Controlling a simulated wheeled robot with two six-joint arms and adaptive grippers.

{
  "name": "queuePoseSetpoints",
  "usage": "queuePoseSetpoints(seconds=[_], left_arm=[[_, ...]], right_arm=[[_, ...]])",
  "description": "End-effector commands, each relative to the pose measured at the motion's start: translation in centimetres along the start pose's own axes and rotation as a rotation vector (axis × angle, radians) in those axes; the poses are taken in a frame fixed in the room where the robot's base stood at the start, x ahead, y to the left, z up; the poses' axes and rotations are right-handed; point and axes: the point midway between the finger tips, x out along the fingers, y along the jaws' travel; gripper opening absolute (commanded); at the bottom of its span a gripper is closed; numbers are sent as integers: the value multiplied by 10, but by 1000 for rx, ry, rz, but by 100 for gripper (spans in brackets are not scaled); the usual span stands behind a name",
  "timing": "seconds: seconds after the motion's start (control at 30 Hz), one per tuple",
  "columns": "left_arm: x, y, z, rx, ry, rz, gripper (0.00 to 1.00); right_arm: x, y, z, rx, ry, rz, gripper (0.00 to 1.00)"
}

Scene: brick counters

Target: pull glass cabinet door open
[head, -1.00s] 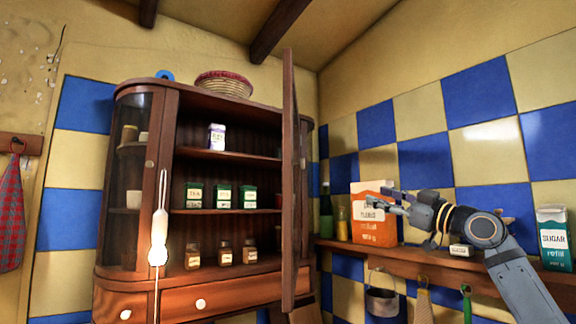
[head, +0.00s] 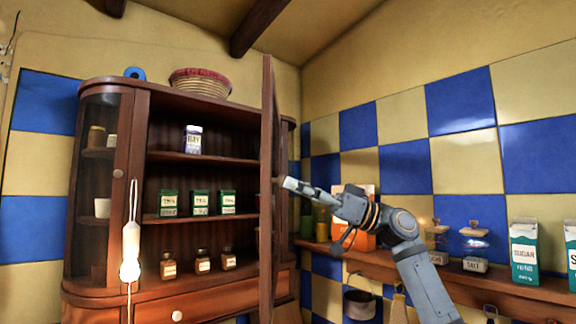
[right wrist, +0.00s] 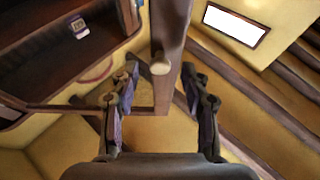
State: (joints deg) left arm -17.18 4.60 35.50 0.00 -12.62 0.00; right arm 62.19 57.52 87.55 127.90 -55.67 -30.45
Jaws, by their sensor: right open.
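The wooden cabinet (head: 208,112) stands against the back wall at left, with its shelves exposed. Its door (head: 267,120) stands swung out from the right side and is seen nearly edge-on. In the right wrist view, the door (right wrist: 171,30) comes down from the top middle with a round pale knob (right wrist: 160,67). My right gripper (head: 287,183) is beside the door in the head view. In the right wrist view, my right gripper (right wrist: 161,98) is open, with its fingers spread to either side below the knob; contact cannot be told. My left gripper is out of view.
A basket (head: 200,86) sits on top. A wall shelf (head: 460,274) at right holds cartons and jars.

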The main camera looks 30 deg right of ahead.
Motion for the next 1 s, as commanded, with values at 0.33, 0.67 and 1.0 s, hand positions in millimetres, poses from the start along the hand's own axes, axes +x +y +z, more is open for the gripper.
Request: queuePoseSetpoints(seconds=[0.33,0.67,1.0], left_arm=[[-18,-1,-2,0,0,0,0],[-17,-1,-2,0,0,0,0],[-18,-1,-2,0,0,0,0]], right_arm=[[22,0,1,-1,1,1,46],[22,0,1,-1,1,1,19],[21,0,0,-2,1,2,0]])
